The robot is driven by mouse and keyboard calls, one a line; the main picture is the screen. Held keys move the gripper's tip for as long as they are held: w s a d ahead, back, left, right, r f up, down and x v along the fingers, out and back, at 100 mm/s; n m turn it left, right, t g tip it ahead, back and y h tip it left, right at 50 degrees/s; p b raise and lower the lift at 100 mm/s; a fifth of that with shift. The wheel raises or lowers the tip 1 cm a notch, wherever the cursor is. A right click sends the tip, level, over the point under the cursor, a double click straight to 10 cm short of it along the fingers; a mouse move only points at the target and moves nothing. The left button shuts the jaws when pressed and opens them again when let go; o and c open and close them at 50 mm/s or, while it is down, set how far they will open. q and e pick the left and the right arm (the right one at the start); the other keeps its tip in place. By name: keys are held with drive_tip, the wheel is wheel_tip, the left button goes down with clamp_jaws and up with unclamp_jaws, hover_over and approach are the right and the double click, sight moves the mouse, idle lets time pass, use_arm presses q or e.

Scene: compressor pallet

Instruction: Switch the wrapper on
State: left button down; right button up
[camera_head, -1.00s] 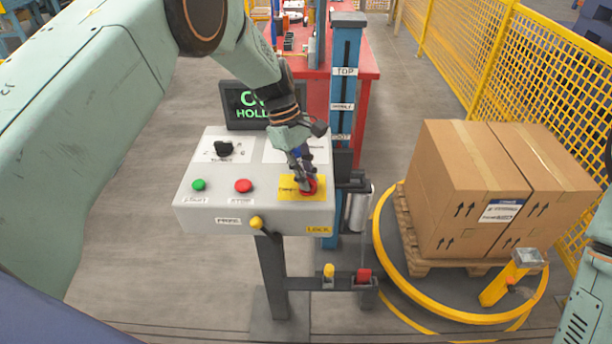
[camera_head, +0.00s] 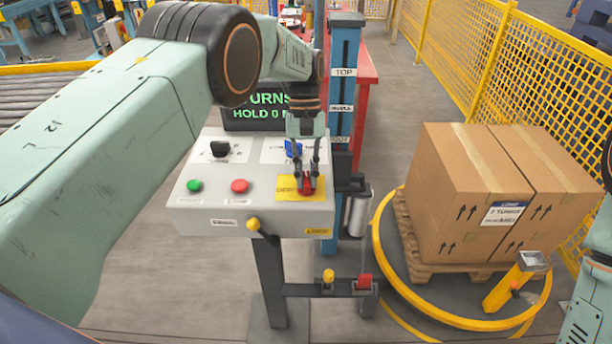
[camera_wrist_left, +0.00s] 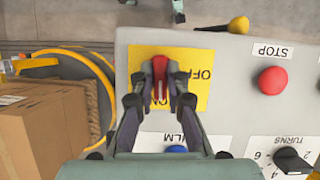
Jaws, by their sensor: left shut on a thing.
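The wrapper's grey control panel (camera_head: 215,207) stands on a dark post. At its right front is a yellow plate (camera_head: 285,190) with a red switch handle (camera_head: 307,186). In the left wrist view the red handle (camera_wrist_left: 160,72) stands between the fingertips, and the plate (camera_wrist_left: 140,62) reads OFF at the side and ON, partly covered, near the fingers. My left gripper (camera_head: 307,178) comes down on the handle from above and is shut on it. The screen (camera_head: 255,113) behind the panel is lit with green text, partly hidden by my arm. My right gripper is out of frame.
The panel also carries a green button (camera_head: 194,186), a red stop button (camera_head: 240,186), a black knob (camera_head: 220,149) and a blue knob (camera_head: 293,148). A blue mast (camera_head: 344,75) stands behind. Boxes (camera_head: 470,190) sit on a yellow-rimmed turntable (camera_head: 450,317) at right, by a yellow fence (camera_head: 520,85).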

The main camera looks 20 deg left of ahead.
use_arm(q)
drive_tip(key=shift+w+r+m, duration=0.2)
drive_tip(key=shift+r+m, duration=0.05)
drive_tip(key=shift+m, duration=0.35)
drive_tip(key=c, duration=1.7)
unclamp_jaws()
drive_tip(key=o, duration=0.4)
drive_tip(key=shift+s+f, duration=0.15)
drive_tip(key=shift+c, duration=0.2)
drive_tip(key=d+v, duration=0.1)
drive_tip(key=v, duration=0.6)
drive_tip(key=shift+a+r, duration=0.25)
drive_tip(key=shift+a, duration=0.1)
